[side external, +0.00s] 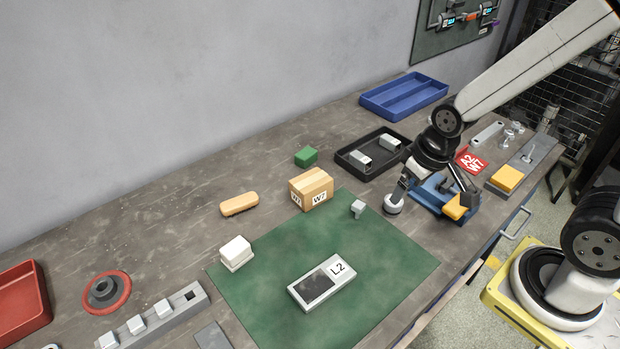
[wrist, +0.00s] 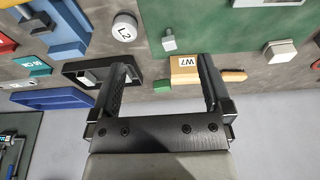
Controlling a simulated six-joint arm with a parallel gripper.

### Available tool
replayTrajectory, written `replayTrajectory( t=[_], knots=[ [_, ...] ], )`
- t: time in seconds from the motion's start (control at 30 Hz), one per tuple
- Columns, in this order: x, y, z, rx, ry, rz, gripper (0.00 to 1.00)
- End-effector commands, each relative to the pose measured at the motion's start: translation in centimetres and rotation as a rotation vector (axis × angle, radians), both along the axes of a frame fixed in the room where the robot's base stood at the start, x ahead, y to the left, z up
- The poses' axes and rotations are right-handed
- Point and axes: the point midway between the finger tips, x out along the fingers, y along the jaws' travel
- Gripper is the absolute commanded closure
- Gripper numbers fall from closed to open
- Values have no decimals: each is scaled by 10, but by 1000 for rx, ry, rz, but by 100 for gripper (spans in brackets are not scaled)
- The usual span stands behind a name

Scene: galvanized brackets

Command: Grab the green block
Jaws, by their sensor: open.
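The green block (side external: 306,156) lies on the grey bench behind the cardboard box marked W7 (side external: 311,190), left of the black tray (side external: 352,165). In the wrist view, the green block (wrist: 162,86) shows small, in the gap between my fingers in the picture, beside the box (wrist: 184,74). My gripper (wrist: 163,72) is open, with nothing between its fingers. In the side view, my gripper (side external: 404,182) is over the bench to the right of the block, near the black tray and a white round piece (side external: 393,205), well apart from the block.
A green mat (side external: 250,285) holds a grey L2 device (side external: 321,285) and a small grey bracket (side external: 358,208). A tan rounded piece (side external: 239,204) lies left of the box. A blue vise (side external: 431,190) and a blue tray (side external: 404,95) are at the right. Bench left of the green block is clear.

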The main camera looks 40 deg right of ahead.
Motion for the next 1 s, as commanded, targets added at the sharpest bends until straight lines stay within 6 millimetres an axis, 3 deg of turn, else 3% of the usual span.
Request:
replayTrajectory(
  t=[0.37, 0.67, 1.0],
  knots=[
    [7, 6, -4, 72, 29, -124, 0],
    [29, 23, -13, 273, 102, -449, 0],
    [69, 46, -21, 544, 184, -849, 0]
  ],
)
